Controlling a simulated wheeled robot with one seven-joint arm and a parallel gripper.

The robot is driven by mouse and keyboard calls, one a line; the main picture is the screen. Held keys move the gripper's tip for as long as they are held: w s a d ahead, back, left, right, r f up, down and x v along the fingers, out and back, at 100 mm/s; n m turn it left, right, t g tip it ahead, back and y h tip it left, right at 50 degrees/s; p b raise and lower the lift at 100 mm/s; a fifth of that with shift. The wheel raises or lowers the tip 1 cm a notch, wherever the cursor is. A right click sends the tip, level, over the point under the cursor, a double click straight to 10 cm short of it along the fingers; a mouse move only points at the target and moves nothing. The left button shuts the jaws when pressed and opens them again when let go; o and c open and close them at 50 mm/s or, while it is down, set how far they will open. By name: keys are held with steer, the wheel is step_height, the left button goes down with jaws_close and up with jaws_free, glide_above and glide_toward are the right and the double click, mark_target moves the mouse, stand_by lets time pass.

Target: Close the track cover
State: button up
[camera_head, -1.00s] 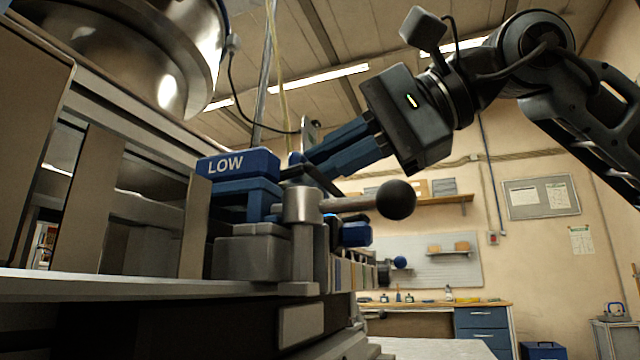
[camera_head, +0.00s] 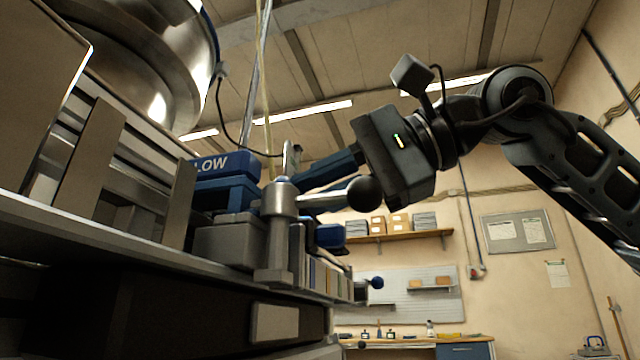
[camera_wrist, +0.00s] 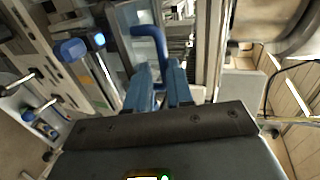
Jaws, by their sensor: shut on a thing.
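My gripper (camera_wrist: 158,85) reaches forward in the wrist view, its two blue fingers close together around the lower end of a bent blue handle (camera_wrist: 150,34). The handle curves up and to the left beyond the fingertips. Whether it belongs to the track cover is not clear, and the cover itself cannot be told apart surely from the pale and metal parts around it. In the head view my gripper reaches left from its dark housing, its fingertips partly hidden behind a lever with a black ball knob (camera_head: 365,194). A blue block marked LOW (camera_head: 222,165) is left of the fingers.
A large metal bowl (camera_head: 150,60) hangs over the machine at upper left. A metal post (camera_head: 278,230) carries the ball-knob lever close to my gripper. Another blue knob (camera_wrist: 70,49) shows left of the fingers. A workbench (camera_head: 420,341) stands in the background.

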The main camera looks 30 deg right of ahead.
steer(key=shift+o, duration=0.7)
steer(key=shift+f, duration=0.3)
steer(key=p+v, duration=0.2)
steer(key=v, duration=0.6)
steer(key=shift+r, duration=0.15)
